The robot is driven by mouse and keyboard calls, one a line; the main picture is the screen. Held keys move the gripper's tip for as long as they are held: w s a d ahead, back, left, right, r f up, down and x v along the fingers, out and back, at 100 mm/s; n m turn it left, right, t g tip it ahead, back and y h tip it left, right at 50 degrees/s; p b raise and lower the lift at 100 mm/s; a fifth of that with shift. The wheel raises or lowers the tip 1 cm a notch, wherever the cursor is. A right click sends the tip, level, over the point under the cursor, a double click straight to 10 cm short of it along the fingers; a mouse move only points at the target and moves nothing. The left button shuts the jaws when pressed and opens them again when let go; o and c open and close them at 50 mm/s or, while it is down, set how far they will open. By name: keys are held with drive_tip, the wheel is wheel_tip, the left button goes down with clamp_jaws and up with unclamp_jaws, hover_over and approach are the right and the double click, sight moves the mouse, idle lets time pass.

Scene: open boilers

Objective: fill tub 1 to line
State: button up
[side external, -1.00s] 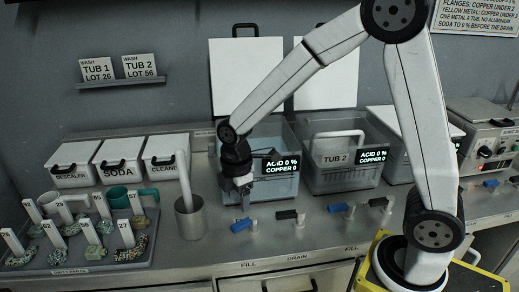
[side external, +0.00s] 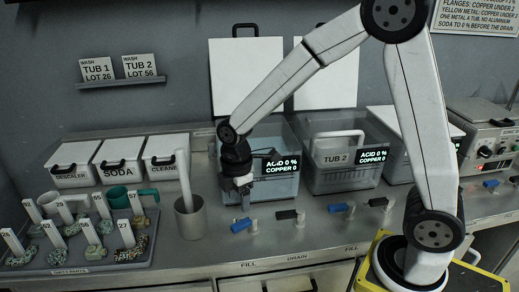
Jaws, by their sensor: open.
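Tub 1 is the left clear tub (side external: 285,187), with its white lid (side external: 247,75) raised behind it. Its display (side external: 283,163) reads acid 0 % and copper 0. Its lower part looks bluish, like liquid, but my arm partly covers it and I cannot make out a fill line. A blue-handled valve (side external: 241,226) stands on the counter front below the tub, above the FILL label. A black-handled valve (side external: 287,214) is to its right, near the DRAIN label. My gripper (side external: 244,190) is open and points down in front of tub 1, above and apart from the blue handle.
Tub 2 (side external: 318,182) stands to the right, with its own blue valve (side external: 338,207) and black valve (side external: 378,202). A grey metal cup (side external: 190,224) with a rod stands left of my gripper. A tray of tagged dirty parts (side external: 100,262) and lidded boxes (side external: 118,172) lie farther left.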

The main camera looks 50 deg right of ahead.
sight(240, 224)
drive_tip(key=shift+f, duration=0.1)
idle(0.4)
drive_tip(key=shift+f, duration=3.8)
clamp_jaws()
